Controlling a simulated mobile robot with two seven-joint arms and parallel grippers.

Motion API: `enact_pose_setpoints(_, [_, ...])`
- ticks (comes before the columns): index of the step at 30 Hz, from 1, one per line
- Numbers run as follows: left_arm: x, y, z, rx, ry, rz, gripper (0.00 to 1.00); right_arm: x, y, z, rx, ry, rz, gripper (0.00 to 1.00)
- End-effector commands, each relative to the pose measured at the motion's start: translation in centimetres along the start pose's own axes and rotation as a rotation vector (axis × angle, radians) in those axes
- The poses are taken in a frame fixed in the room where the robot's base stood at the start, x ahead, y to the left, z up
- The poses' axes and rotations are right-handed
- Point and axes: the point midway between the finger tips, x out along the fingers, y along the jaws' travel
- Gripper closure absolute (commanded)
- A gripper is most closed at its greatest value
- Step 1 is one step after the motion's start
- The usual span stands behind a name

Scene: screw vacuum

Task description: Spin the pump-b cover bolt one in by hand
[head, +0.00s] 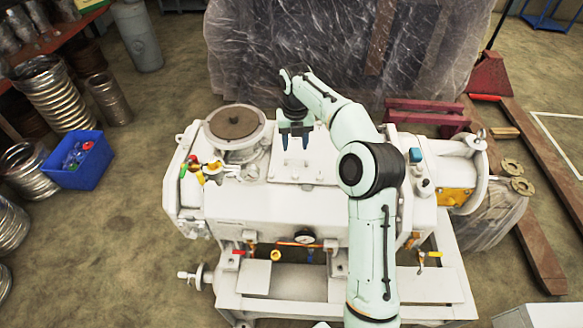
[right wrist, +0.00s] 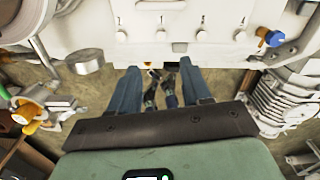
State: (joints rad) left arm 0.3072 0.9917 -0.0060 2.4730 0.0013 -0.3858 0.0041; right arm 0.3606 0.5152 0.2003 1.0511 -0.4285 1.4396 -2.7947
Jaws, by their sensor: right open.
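The white pump (head: 265,205) stands in the middle of the head view. A flat, light cover plate (head: 318,172) lies on its top, with small studs or bolts on it; I cannot tell which is bolt one. My right gripper (head: 296,140) points down above the far part of this plate, its blue fingers apart and nothing visible held between them. In the right wrist view the open fingers (right wrist: 162,78) are below a row of several pale bolt heads (right wrist: 201,35) on a white surface. Small dark parts show between the fingers, too unclear to name. My left gripper is not in view.
A round flanged port (head: 235,122) and coloured valve handles (head: 205,170) stand at the pump's left. A blue bin (head: 82,160) is on the floor at left. Plastic-wrapped goods (head: 300,40) stand behind. Red beams (head: 425,118) lie at the back right.

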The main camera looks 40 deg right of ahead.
Motion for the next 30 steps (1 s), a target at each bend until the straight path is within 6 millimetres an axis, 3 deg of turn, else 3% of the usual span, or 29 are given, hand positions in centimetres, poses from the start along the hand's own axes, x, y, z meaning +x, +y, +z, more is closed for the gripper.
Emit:
enact_pose_setpoints(18, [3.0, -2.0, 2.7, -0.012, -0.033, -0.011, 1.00, 11.5, -0.1, -0.2, -0.003, 0.006, -0.002, 0.52])
enact_pose_setpoints(24, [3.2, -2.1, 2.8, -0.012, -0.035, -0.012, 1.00, 13.0, -0.1, -0.1, -0.002, 0.003, -0.001, 0.52])
enact_pose_setpoints(30, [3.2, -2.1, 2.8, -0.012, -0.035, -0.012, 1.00, 13.2, -0.1, -0.1, -0.002, 0.003, 0.000, 0.52])
